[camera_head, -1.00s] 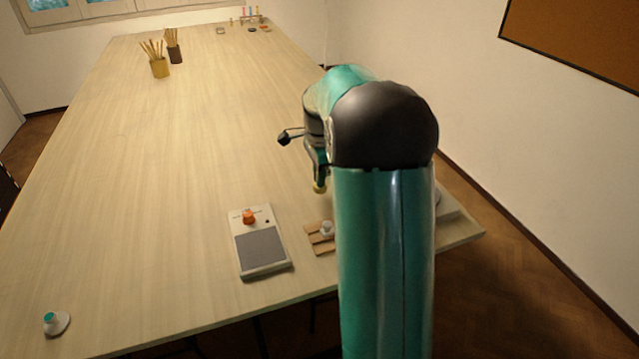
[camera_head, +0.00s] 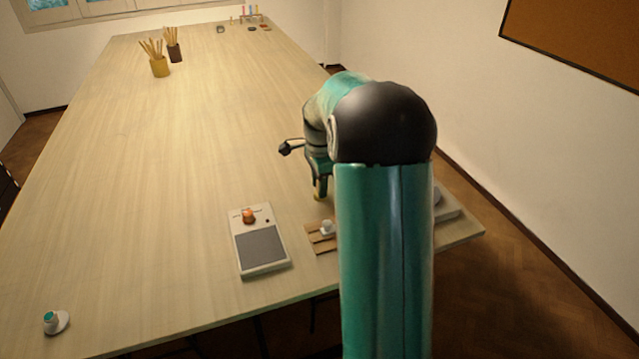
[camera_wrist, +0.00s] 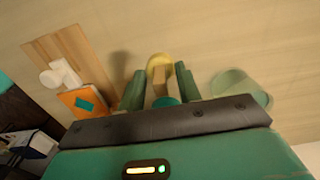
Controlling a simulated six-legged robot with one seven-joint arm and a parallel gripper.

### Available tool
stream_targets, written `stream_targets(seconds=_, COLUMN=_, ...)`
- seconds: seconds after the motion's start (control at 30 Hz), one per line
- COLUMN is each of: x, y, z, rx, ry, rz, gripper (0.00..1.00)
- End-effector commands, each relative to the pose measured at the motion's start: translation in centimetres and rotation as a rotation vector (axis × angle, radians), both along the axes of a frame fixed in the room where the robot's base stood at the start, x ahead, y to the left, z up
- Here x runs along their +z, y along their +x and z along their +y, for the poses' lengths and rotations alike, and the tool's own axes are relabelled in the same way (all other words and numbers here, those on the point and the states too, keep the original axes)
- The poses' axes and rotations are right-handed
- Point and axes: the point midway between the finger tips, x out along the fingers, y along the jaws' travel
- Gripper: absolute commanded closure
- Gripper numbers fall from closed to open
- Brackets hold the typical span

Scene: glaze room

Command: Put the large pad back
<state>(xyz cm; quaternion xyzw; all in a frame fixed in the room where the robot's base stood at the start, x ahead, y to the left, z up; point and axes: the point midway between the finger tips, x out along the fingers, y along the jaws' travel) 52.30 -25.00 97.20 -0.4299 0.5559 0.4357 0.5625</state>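My gripper (camera_head: 319,190) points down over the table, just behind the wooden rack (camera_head: 313,239). In the wrist view my gripper (camera_wrist: 160,84) has its two green fingers close on either side of a piece with a yellow round end (camera_wrist: 160,64) and a teal part. This piece appears held and could be the large pad. A small white piece (camera_head: 327,227) sits on the rack, also seen in the wrist view (camera_wrist: 58,76). My arm hides the rack's right side.
A grey-topped device (camera_head: 260,246) with an orange knob lies left of the rack. A white piece with a teal top (camera_head: 56,322) stands front left. A pale green round container (camera_wrist: 242,88) is right of my gripper in the wrist view. The table's middle is clear.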

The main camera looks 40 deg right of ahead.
Motion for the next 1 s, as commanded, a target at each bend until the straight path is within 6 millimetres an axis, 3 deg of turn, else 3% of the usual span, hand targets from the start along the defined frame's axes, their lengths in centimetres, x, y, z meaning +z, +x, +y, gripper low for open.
stream_targets(seconds=0.17, x=2.0, y=0.1, z=-0.1, rx=0.000, ry=-0.003, rz=-0.003, gripper=0.66)
stream_targets(seconds=0.5, x=9.2, y=0.1, z=-0.1, rx=0.001, ry=-0.002, rz=-0.005, gripper=0.66)
stream_targets(seconds=0.77, x=12.1, y=0.0, z=-0.1, rx=0.003, ry=-0.002, rz=-0.003, gripper=0.66)
stream_targets(seconds=0.87, x=12.9, y=-0.4, z=0.8, rx=0.042, ry=-0.007, rz=-0.013, gripper=0.66)
stream_targets(seconds=1.0, x=14.8, y=-1.9, z=4.3, rx=0.216, ry=-0.031, rz=-0.059, gripper=0.66)
